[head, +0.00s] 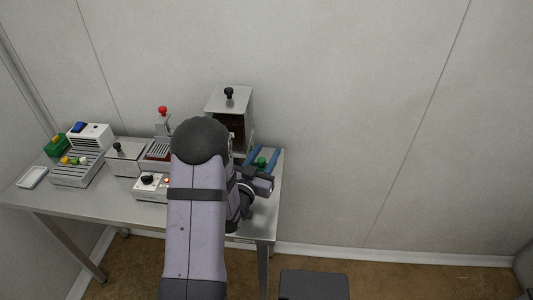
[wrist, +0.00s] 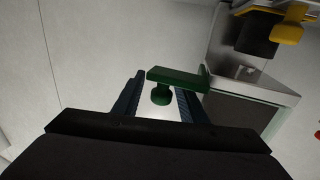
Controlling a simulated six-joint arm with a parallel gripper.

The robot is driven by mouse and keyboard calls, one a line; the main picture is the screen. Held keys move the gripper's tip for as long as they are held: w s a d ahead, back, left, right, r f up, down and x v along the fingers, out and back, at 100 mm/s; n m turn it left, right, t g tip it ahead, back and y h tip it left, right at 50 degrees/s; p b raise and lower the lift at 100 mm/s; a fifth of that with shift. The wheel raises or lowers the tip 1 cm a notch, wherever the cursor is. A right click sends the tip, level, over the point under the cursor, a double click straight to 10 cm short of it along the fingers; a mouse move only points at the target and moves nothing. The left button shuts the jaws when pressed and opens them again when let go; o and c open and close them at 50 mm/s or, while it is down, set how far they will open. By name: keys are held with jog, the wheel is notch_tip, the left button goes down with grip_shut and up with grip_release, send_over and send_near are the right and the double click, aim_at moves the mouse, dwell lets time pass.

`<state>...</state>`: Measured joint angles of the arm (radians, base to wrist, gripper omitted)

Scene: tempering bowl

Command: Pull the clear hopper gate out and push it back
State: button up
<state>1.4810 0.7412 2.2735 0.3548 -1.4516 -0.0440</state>
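A green handle with a round knob (wrist: 160,95) and a flat green bar (wrist: 172,76) shows in the wrist view, beside the grey hopper housing (wrist: 262,82). I take it for the gate's handle; the gate plate itself I cannot make out. My gripper (head: 263,152) is open. Its two blue fingers stand on either side of the knob, with gaps between. In the head view the green knob (head: 262,162) shows between the fingers. The hopper (head: 231,103), a metal box with a black lid knob and dark brown contents, is partly hidden behind my arm.
A yellow knob (wrist: 290,27) and a dark block sit near the housing in the wrist view. On the table (head: 75,203) stand a red-knobbed device (head: 162,118), a box with a black dial (head: 150,187), a grey ribbed unit (head: 77,172) and a white tray (head: 32,177). Wall lies behind.

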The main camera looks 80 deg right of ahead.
aim_at(260, 163)
jog(key=shift+b+v, duration=0.9)
jog(key=shift+v, duration=2.55)
